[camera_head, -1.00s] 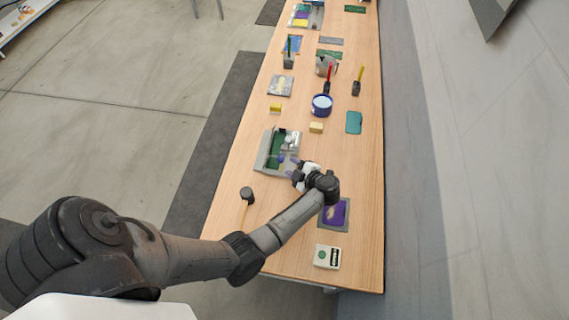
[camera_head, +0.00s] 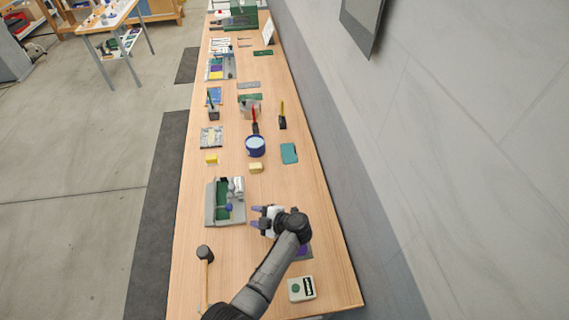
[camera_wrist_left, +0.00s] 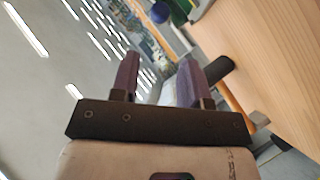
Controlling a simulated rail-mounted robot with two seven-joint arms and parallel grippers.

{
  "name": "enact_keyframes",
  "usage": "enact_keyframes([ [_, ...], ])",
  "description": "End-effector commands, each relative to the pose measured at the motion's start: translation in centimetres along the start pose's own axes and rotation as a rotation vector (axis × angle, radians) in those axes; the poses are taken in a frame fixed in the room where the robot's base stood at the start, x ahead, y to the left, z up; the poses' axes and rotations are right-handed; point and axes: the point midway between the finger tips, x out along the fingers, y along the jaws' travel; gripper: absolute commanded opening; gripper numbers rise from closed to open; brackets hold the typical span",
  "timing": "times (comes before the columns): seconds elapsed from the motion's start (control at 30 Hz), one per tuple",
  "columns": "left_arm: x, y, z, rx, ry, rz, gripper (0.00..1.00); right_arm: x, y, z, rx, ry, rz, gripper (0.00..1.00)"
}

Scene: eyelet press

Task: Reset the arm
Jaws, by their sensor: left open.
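My left gripper (camera_head: 256,217) is over the near part of the long wooden bench (camera_head: 335,262), just right of the eyelet press. Its jaws point left and it is open. In the left wrist view the two purple fingers (camera_wrist_left: 158,80) stand apart with nothing between them. The press (camera_head: 211,203), grey and green with a silver part and a purple-blue knob, sits on the bench apart from the fingers. Part of it shows blurred at the top of the left wrist view. My right gripper is not in view.
A mallet (camera_head: 205,253) lies left of my arm. A white box with a green dot (camera_head: 301,289) is at the right. A purple mat (camera_head: 306,252) is partly hidden under my arm.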

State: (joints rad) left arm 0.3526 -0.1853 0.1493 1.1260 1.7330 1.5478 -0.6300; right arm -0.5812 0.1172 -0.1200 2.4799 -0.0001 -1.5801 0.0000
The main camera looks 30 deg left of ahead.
Motion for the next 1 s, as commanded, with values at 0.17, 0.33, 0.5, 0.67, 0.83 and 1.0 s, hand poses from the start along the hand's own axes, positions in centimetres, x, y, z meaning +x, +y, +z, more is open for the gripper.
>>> enact_keyframes([
  [0.17, 0.0, 0.0, 0.0, -0.001, 0.000, 0.000, 0.42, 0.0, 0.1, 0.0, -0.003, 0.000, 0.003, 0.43],
  [0.33, 0.0, 0.7, 1.0, -0.071, -0.062, 0.042, 0.42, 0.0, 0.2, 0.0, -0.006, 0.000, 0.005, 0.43],
  [0.5, -1.2, 4.2, 4.5, -0.153, -0.305, 0.243, 0.42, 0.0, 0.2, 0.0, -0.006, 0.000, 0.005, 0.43],
  [0.67, -4.9, 9.5, 7.0, -0.198, -0.579, 0.535, 0.42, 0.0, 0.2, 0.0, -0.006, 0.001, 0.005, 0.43],
  [0.83, -11.3, 15.1, 7.3, -0.184, -0.856, 0.864, 0.42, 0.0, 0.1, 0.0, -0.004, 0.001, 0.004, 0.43],
  [1.0, -18.8, 18.5, 5.8, -0.060, -1.104, 1.185, 0.42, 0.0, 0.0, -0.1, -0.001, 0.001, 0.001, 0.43],
])
